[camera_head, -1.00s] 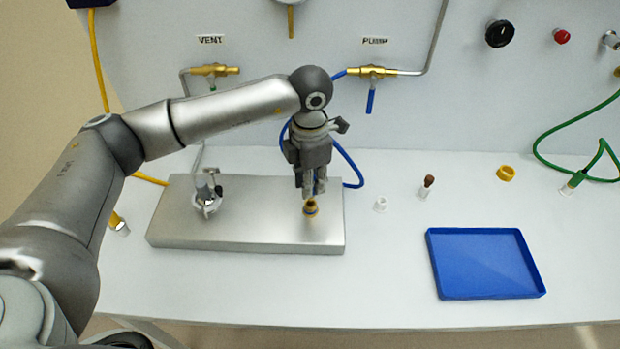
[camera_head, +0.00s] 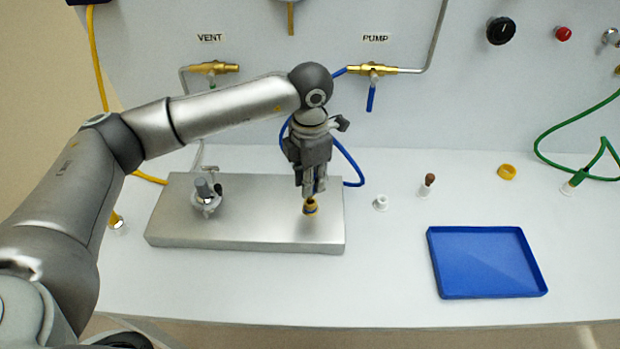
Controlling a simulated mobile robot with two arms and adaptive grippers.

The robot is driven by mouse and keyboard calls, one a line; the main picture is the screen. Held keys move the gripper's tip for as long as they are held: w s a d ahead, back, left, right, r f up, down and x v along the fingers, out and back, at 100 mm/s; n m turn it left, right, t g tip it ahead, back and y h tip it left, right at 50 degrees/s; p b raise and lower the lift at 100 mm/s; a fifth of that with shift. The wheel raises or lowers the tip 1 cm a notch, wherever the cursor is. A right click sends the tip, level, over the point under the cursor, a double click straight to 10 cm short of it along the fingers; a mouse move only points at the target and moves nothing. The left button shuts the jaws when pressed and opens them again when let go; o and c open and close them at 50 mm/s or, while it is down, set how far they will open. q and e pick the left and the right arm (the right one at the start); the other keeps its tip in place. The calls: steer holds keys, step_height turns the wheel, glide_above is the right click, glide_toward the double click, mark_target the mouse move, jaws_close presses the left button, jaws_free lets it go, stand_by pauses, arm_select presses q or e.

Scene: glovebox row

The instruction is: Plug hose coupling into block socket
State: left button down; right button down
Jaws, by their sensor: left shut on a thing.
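The metal block (camera_head: 255,232) lies flat on the bench, long and silver. My left gripper (camera_head: 313,190) points down over its right end and is shut on the hose coupling (camera_head: 310,206), which shows as a brass and yellow piece just below the fingertips. A blue hose (camera_head: 349,160) runs behind the gripper and loops to its right. The block socket at this end is hidden by the coupling and fingers. I cannot tell whether the coupling is seated in it or just above it. My right gripper is not in view.
A metal fitting with a clamp (camera_head: 206,197) stands on the block's left part. To the right are a white ring (camera_head: 381,203), a brown-topped vial (camera_head: 427,184), a yellow ring (camera_head: 507,172) and an empty blue tray (camera_head: 440,287). The VENT valve (camera_head: 213,69) and PUMP valve (camera_head: 372,70) are on the back panel.

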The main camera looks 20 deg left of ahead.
arm_select(q)
steer(key=shift+b, duration=0.55)
stand_by(0.9)
steer(key=shift+f, duration=0.15)
steer(key=shift+f+b, duration=0.35)
steer(key=shift+b, duration=0.15)
steer(key=shift+f+b, duration=1.15)
steer(key=shift+b, duration=0.05)
steer(key=c, duration=1.2)
jaws_free()
step_height(320, 180, up, 12)
steer(key=shift+r, duration=0.1)
